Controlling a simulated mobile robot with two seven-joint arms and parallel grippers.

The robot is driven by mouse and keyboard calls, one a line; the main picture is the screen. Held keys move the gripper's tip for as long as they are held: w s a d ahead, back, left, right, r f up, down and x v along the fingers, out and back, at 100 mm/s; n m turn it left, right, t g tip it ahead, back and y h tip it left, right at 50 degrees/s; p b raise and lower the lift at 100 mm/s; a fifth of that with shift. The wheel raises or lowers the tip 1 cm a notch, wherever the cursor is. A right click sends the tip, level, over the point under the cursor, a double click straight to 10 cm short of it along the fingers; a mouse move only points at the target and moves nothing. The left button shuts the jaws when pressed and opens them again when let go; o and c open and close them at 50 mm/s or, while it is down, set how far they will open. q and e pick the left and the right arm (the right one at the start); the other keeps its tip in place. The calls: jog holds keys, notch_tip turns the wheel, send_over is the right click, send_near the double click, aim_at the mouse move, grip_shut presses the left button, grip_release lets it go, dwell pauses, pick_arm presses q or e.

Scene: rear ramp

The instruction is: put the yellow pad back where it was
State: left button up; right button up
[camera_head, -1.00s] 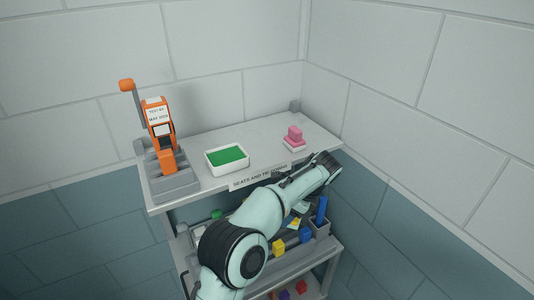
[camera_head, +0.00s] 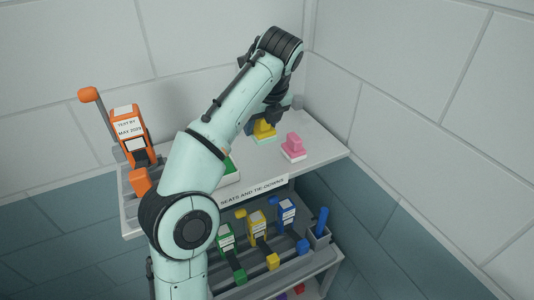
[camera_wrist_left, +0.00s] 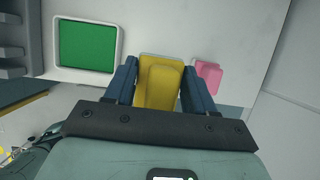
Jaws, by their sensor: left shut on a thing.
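The yellow pad (camera_head: 264,131) has a raised grip block and a pale underside. It is between the fingers of my left gripper (camera_head: 266,120), over the right part of the top shelf, just left of the pink pad (camera_head: 293,146). I cannot tell whether its underside touches the shelf. In the left wrist view my left gripper (camera_wrist_left: 159,88) is shut on the yellow pad (camera_wrist_left: 159,72) from both sides, and the pink pad (camera_wrist_left: 209,77) is to its right. My right gripper is not in view.
An orange lever device (camera_head: 128,132) stands at the shelf's left end. Coloured devices (camera_head: 257,224) stand on the lower shelf. Walls close the back and right.

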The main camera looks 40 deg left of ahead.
pick_arm(q)
jog(key=shift+s+d, duration=0.1)
jog(key=shift+s, duration=0.25)
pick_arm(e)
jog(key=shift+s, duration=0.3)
pick_arm(q)
send_over(259, 163)
jog(key=d, duration=0.1)
jog(key=f, duration=0.3)
jog(key=s+f, duration=0.1)
jog(key=f, duration=0.1)
notch_tip(259, 163, down, 4)
jog(key=shift+w+d+r+b, duration=0.1)
jog(key=shift+w+r+b, duration=0.05)
jog(key=shift+b, duration=0.2)
jog(key=shift+f, duration=0.45)
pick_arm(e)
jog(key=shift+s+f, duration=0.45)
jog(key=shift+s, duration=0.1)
pick_arm(q)
jog(key=shift+f, duration=0.3)
jog(key=o, duration=1)
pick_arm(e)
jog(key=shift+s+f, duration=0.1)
